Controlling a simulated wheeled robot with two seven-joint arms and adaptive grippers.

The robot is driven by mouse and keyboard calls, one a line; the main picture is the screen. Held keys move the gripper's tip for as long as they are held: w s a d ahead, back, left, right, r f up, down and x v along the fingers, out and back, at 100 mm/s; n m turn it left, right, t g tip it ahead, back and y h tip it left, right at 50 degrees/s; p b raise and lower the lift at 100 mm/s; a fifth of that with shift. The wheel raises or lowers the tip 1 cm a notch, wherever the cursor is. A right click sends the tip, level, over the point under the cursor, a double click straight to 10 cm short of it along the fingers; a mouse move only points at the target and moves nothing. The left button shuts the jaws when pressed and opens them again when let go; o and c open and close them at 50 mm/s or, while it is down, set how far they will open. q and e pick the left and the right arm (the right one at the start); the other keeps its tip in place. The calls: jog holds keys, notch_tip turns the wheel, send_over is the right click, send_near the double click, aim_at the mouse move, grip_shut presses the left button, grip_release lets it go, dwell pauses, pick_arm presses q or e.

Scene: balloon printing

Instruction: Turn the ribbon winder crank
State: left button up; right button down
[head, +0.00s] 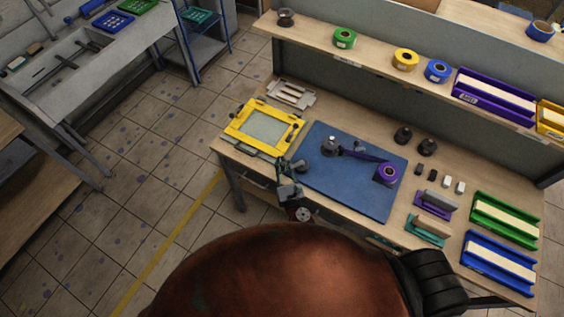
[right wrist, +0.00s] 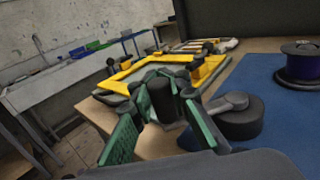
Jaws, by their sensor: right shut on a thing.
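The ribbon winder stands on the blue mat (head: 352,192). Its crank (right wrist: 232,102) has a grey arm on a round dark hub, close to the mat's left edge. My right gripper (head: 287,172) is at the crank; in the right wrist view its green-padded fingers are closed around the upright black crank handle (right wrist: 163,98). My left gripper is not in view.
A yellow printing frame (head: 263,127) lies just left of the mat, close to the gripper. Dark weights (head: 427,147), small blocks and green and blue trays (head: 497,263) stand to the right. A shelf with ribbon rolls (head: 405,59) runs along the back.

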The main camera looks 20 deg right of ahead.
jog(key=shift+a, duration=0.2)
dwell(0.4)
jog(key=c, duration=2)
grip_release()
jog(key=shift+c, duration=0.2)
jog(key=shift+o, duration=1.1)
jog(key=shift+d, duration=0.1)
jog(key=s, duration=1.2)
jog(key=shift+a, duration=0.25)
